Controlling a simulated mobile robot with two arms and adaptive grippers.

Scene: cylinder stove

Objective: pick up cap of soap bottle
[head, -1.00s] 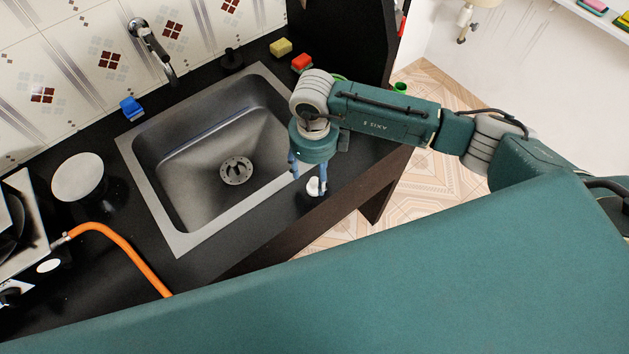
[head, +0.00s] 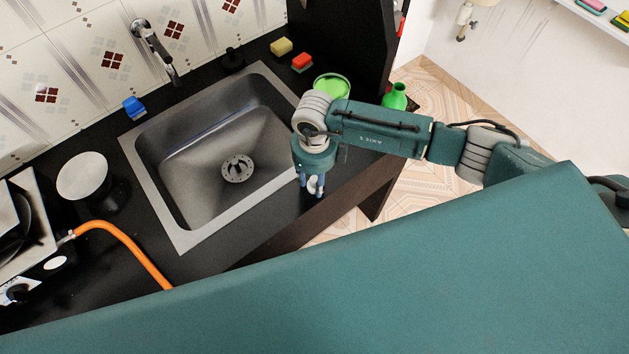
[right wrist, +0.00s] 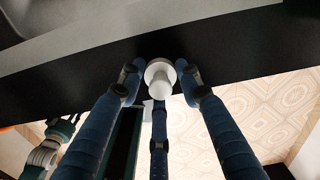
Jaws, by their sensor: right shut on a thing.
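The white cap (head: 312,186) is small and round with a narrower knob, at the counter's front edge to the right of the sink. In the right wrist view the cap (right wrist: 160,76) shows between my fingertips. My right gripper (head: 311,190) points down there, with its blue fingers shut on the cap. In the right wrist view the right gripper (right wrist: 159,74) has a finger on each side of the cap and a third below it. Whether the cap still touches the counter is unclear.
The steel sink (head: 180,228) lies left of my right gripper. A green bottle (head: 395,97) and a green round container (head: 332,86) are behind my right arm. Sponges (head: 281,46) lie at the back. An orange hose (head: 125,246) runs from the stove at the left.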

